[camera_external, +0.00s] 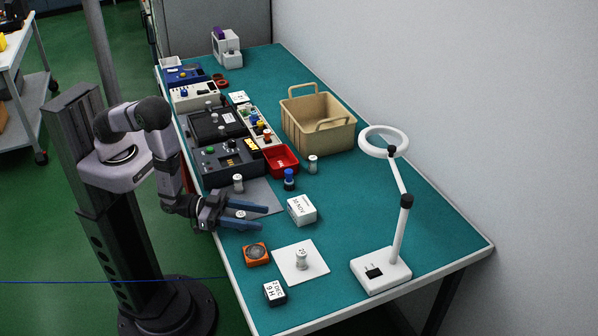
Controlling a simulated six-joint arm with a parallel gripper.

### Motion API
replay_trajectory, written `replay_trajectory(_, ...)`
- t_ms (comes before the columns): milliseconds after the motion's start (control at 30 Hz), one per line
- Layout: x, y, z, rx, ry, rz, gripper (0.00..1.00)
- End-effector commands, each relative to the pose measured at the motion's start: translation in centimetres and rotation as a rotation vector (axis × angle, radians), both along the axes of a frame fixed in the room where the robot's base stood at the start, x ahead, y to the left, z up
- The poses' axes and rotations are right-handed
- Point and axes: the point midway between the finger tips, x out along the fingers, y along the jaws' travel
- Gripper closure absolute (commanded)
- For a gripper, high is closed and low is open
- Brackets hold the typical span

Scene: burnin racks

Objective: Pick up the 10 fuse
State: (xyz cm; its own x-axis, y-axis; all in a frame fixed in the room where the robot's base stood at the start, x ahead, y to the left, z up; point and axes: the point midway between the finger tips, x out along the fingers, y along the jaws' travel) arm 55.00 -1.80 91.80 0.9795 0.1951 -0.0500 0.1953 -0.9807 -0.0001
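Several small grey-white fuse-like cylinders stand on the teal bench. One (238,184) is on the grey mat just behind my gripper, and one (312,164) stands right of the red bin. Another (301,260) stands on a white card and has a dark number that I cannot read for sure. A further pale round piece (241,214) shows between my gripper's fingers. I cannot tell which is the 10 fuse. My gripper (264,217) has its two blue fingers apart, low over the front of the grey mat. No grip on the piece is visible.
A blue-capped cylinder (289,180) and a white box (301,210) stand right of the mat. A magnifier lamp (382,270) stands at front right. A tan basket (318,132), red bin (281,160) and dark test units (225,164) fill the back.

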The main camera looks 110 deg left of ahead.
Motion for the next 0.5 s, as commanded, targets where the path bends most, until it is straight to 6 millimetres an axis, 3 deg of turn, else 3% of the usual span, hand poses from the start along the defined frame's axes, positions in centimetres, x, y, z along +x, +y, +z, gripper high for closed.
replay_trajectory(33,-0.01,-0.01,-0.01,0.000,0.000,0.000,0.65)
replay_trajectory(200,-0.03,-0.02,0.00,0.000,0.000,0.000,1.00)
replay_trajectory(500,-0.01,-0.01,0.08,0.000,-0.001,0.000,1.00)
